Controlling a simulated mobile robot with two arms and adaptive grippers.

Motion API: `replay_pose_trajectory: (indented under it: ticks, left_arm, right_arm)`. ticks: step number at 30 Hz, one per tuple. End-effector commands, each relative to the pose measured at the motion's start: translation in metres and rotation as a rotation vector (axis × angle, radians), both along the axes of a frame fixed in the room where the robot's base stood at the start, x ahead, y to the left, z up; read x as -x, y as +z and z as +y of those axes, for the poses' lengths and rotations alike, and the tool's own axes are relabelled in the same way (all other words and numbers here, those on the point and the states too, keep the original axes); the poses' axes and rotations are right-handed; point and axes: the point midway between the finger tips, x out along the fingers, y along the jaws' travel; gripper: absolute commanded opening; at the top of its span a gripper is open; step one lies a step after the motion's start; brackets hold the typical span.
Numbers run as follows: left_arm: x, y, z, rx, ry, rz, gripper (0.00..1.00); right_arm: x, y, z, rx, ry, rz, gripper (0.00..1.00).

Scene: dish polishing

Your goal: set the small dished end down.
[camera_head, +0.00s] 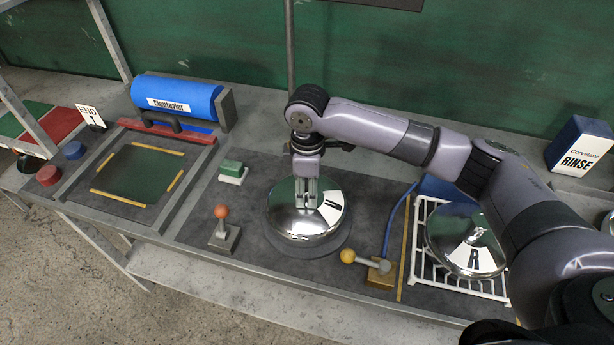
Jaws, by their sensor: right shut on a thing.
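My right gripper (306,195) points straight down at the crown of a shiny domed dished end (288,222) and is shut on it, probably by its top. The dished end has a white label patch on its right side, partly covered by the fingers. It is level, over a dark round base (325,252) on the grey mat. I cannot tell whether it touches the base. A second shiny dished end (445,232), marked R, lies in a white wire rack (428,268) at the right. My left gripper is not in view.
A red-ball lever (221,213) and a yellow-ball lever (348,256) stand close on either side of the base. A green-topped block (231,168) is behind left. A framed dark pad (139,170), a blue roll (178,98) and a RINSE box (580,145) stand farther out.

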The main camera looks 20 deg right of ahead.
Motion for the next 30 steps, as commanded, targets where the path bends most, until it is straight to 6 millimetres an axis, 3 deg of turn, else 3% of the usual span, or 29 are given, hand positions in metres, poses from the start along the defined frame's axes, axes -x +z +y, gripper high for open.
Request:
replay_pose_trajectory:
  ticks: [6,16,17,26,30]
  left_arm:
    - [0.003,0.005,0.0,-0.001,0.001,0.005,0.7]
    - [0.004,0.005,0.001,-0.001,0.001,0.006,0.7]
    - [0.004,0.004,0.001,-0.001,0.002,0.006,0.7]
    - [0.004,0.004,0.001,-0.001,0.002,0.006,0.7]
    - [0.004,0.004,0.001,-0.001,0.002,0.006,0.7]
  right_arm:
    - [-0.002,-0.018,0.001,-0.002,0.0,-0.005,0.0]
    - [-0.002,-0.02,0.001,-0.003,0.001,-0.006,0.0]
    - [0.0,-0.023,0.0,-0.001,0.001,-0.001,0.39]
    - [0.0,-0.023,0.0,-0.001,0.001,-0.001,0.59]
    - [0.0,-0.023,0.0,0.0,0.001,-0.001,0.59]
